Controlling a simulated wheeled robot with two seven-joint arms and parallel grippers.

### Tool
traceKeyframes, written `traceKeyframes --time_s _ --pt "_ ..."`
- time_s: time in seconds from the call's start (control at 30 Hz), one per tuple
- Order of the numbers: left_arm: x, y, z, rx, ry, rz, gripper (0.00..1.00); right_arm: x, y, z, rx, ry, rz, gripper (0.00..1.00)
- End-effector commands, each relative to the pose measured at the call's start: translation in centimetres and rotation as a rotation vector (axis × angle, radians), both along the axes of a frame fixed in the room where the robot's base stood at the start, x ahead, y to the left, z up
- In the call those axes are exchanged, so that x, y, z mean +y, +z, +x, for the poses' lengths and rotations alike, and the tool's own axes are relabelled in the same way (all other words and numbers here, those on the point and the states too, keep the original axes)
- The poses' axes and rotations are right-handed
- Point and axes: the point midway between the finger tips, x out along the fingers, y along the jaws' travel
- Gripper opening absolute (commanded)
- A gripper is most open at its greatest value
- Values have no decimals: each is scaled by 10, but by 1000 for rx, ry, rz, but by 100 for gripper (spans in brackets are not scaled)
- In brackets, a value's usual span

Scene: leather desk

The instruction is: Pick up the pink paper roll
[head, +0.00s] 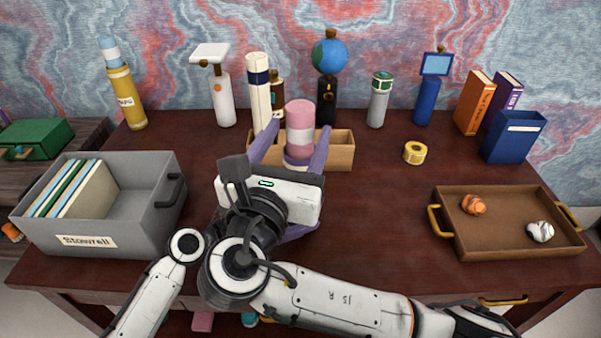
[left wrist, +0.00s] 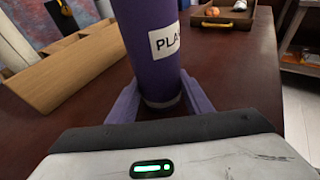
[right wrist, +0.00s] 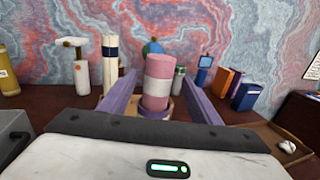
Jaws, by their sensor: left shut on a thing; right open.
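The pink paper roll (head: 300,116), with a white band, stands upright in a purple tube (head: 297,158). My right gripper (head: 298,132) is open, with its purple fingers on either side of the roll. In the right wrist view the roll (right wrist: 159,68) stands between the spread fingers, with a gap at each side. In the left wrist view my left gripper (left wrist: 161,92) is shut on the purple tube (left wrist: 150,55), low down, below its white label. In the head view the left gripper is mostly hidden behind my right gripper and arm.
An open wooden box (head: 341,157) is close behind the tube. Several bottle-like holders and books line the back. A grey bin (head: 139,225) with folders is at left; a brown tray (head: 490,246) and yellow tape roll (head: 415,153) are at right. The desk between is clear.

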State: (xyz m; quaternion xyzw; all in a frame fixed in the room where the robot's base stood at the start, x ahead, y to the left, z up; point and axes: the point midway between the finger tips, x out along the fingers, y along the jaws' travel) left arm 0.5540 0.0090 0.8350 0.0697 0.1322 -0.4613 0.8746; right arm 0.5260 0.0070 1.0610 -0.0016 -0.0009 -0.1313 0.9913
Motion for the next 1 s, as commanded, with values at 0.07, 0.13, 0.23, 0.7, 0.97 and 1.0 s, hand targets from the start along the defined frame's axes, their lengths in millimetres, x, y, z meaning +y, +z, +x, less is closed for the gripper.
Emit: traceKeyframes --time_s 0.07,0.13,0.23,0.7,0.97,1.0 --pt "0 0 0 0 0 0 33 -3 0 12 -1 -2 0 57" --pt "0 0 0 0 0 0 33 -5 0 18 0 -1 0 57" --pt "0 0 0 0 0 0 33 -6 0 23 1 0 1 57" --pt "0 0 0 0 0 0 33 -18 -3 73 1 -1 2 57" --pt "0 0 0 0 0 0 33 -17 -3 73 2 0 3 46" --pt "0 0 0 0 0 0 33 -17 -3 73 2 0 3 39"
